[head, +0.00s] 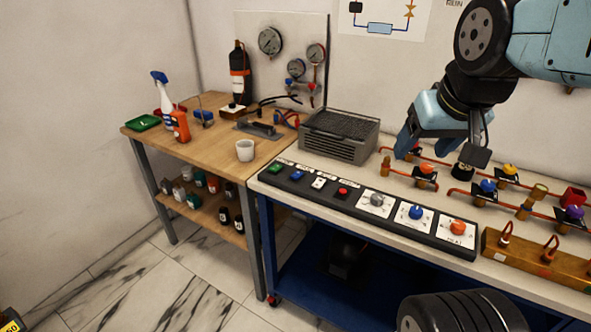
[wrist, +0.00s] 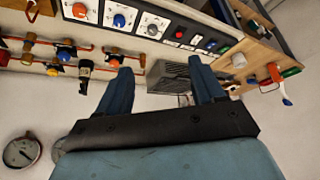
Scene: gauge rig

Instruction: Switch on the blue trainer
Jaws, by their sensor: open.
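A black control panel (head: 300,190) runs along the front edge of the blue-framed bench (head: 355,262). From left it carries a green switch (head: 275,168), a blue switch (head: 297,175), a white switch (head: 319,183), a red button (head: 342,193), and grey (head: 377,199), blue (head: 416,212) and orange (head: 457,227) knobs. The small labels are unreadable. My gripper (head: 404,146) is open and empty above the bench, behind and above the panel. In the wrist view, my gripper (wrist: 160,66) has its fingers apart, with the panel (wrist: 188,21) beyond them, inverted.
A grey vented box (head: 340,134) stands behind the panel's left part. Copper pipes with coloured valves (head: 487,187) cover the bench's right side. A wooden block with copper fittings (head: 540,262) sits at the front right. A wooden table (head: 215,145) with a white cup (head: 245,150) adjoins at left.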

